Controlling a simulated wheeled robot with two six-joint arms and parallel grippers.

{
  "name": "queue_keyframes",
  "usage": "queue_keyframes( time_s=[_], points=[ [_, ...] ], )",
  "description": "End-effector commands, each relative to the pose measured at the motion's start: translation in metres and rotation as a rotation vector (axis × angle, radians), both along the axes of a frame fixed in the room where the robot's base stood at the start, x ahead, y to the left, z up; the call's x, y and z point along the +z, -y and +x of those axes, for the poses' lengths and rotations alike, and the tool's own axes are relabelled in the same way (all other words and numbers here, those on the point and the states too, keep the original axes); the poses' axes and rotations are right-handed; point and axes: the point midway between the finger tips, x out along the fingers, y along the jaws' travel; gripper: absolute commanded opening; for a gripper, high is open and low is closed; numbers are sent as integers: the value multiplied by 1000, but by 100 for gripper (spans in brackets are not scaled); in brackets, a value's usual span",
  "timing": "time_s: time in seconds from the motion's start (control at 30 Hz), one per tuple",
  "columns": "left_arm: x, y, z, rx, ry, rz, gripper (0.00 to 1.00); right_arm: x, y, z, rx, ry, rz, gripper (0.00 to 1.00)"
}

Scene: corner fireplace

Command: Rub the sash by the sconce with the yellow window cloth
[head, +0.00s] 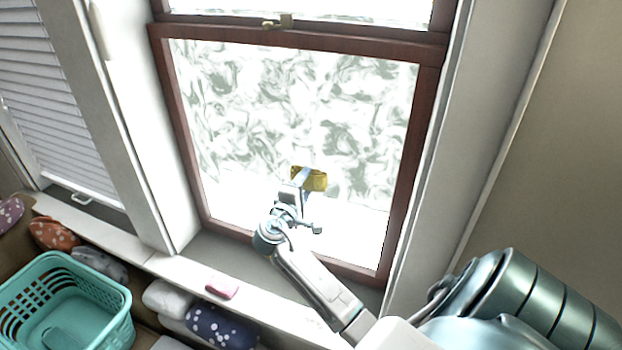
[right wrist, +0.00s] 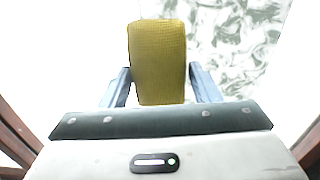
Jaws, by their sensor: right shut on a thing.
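The yellow window cloth (head: 316,180) is a small, thick pad held in my right gripper (head: 301,183). In the right wrist view the cloth (right wrist: 157,60) stands out between the two blue-grey fingers, which are shut on it. The sash has a red-brown frame (head: 402,170) and a pane (head: 290,110) covered in grey-green swirling smears, with a clear white band along its bottom. The cloth is in front of the lower middle of the pane; I cannot tell whether it touches the glass. No sconce shows. My left gripper is not in view.
A brass latch (head: 277,21) sits on the rail above the pane. A pink block (head: 222,287) lies on the sill ledge. A teal basket (head: 62,300) and patterned cushions (head: 222,326) are at lower left. A window with blinds (head: 45,85) is at far left.

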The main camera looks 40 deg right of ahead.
Motion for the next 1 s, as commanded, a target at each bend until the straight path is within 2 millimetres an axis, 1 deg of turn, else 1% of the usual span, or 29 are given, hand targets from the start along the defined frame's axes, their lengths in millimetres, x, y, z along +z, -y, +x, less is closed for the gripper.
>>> queue_keyframes(
  time_s=[0.17, 0.5, 0.77, 1.0],
  points=[
    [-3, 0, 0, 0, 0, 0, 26, 0, -2, 6, 0, 1, -2, 38],
    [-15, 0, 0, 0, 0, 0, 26, -1, -14, 30, 0, 0, -1, 38],
    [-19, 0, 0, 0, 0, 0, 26, -1, -17, 39, 0, 2, -1, 38],
    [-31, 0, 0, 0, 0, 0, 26, -1, -24, 60, 1, 2, 0, 38]
  ],
)
